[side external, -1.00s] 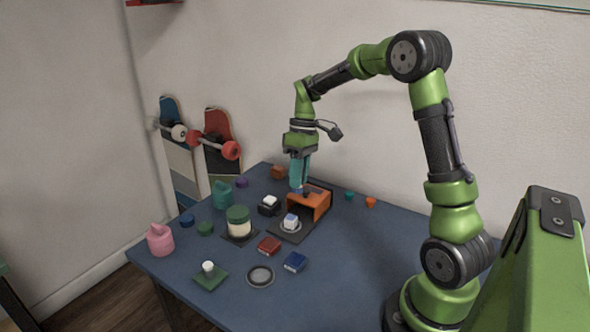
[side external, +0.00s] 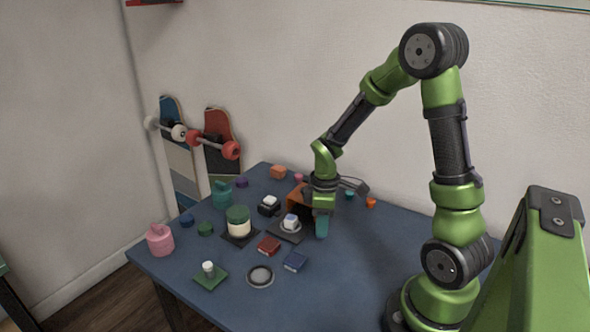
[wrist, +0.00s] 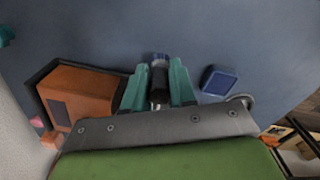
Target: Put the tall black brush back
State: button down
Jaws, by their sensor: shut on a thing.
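My gripper (side external: 322,228) is low over the blue table, beside the orange box-like holder (side external: 298,197). In the wrist view its two teal fingers (wrist: 157,88) are shut on a dark cylindrical thing, which looks like the black brush (wrist: 158,76). The brush shows between the fingers, with a paler end beyond them. The fingers hide it in the side view. I cannot tell whether it touches the table. The orange holder (wrist: 80,92) on its dark base lies left of the fingers in the wrist view.
A white-topped piece (side external: 290,221) stands on the dark base. A blue block (side external: 294,261) is in front, also seen right of my fingers (wrist: 218,80). A red block (side external: 269,246), a grey ring (side external: 260,276) and a green-lidded jar (side external: 238,222) stand nearby. The table's right side is mostly clear.

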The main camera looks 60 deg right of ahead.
jog(key=shift+f, duration=1)
jog(key=shift+f, duration=0.1)
jog(key=c, duration=0.9)
grip_release()
notch_tip(320, 180, up, 12)
jog(key=shift+f, duration=0.1)
jog(key=shift+a+r, duration=0.15)
jog(key=shift+r, duration=0.2)
jog(key=s+a+r+m+t, duration=0.2)
jog(key=a+r+m, duration=0.1)
jog(key=a, duration=0.1)
jog(key=s+a+r+m+t+y, duration=0.1)
jog(key=s+a+r+m+t, duration=0.1)
jog(key=a+r+m, duration=0.1)
jog(key=s+a+r+m+t+y, duration=0.1)
jog(key=s+a+r+m+t, duration=0.1)
jog(key=a, duration=0.5)
jog(key=shift+s+a+r+m+t, duration=0.15)
jog(key=shift+r+m+t, duration=0.15)
jog(key=shift+r, duration=0.3)
jog(key=shift+s+a+r+m+t, duration=0.1)
jog(key=shift+r+m+t, duration=0.2)
jog(key=shift+r, duration=0.25)
